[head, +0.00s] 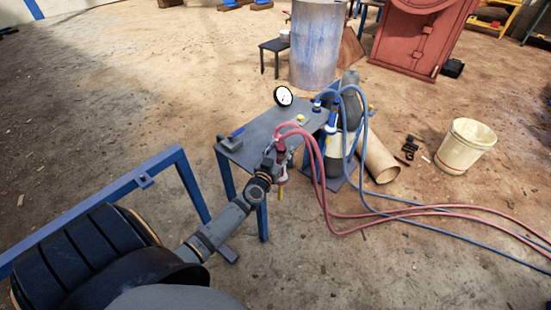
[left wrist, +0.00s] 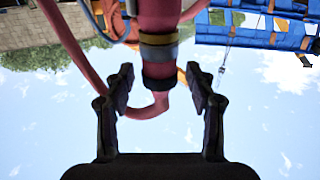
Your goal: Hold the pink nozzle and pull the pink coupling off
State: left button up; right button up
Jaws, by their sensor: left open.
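My left gripper (head: 279,152) is at the front edge of the small table, beside the pink fittings where the pink hoses begin. In the left wrist view the left gripper (left wrist: 159,82) is open, one finger on each side of a pink fitting (left wrist: 158,16) with a metal band and a dark collar. Gaps show between the fingers and the collar, and the jaws are empty. A pink hose curves behind the collar. I cannot tell where the pink nozzle ends and the pink coupling begins. In the head view my gripper partly hides these parts. My right gripper is not in view.
The small table (head: 254,148) carries a round gauge (head: 283,96) and a blue-handled tool (head: 232,139). Blue hoses (head: 366,130) and pink hoses (head: 323,190) trail to the right. Gas cylinders (head: 350,100) stand behind. A cream bucket (head: 465,147) stands on the right.

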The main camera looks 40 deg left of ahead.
pick_arm(q)
jog(key=shift+w, duration=0.3)
grip_shut()
grip_release()
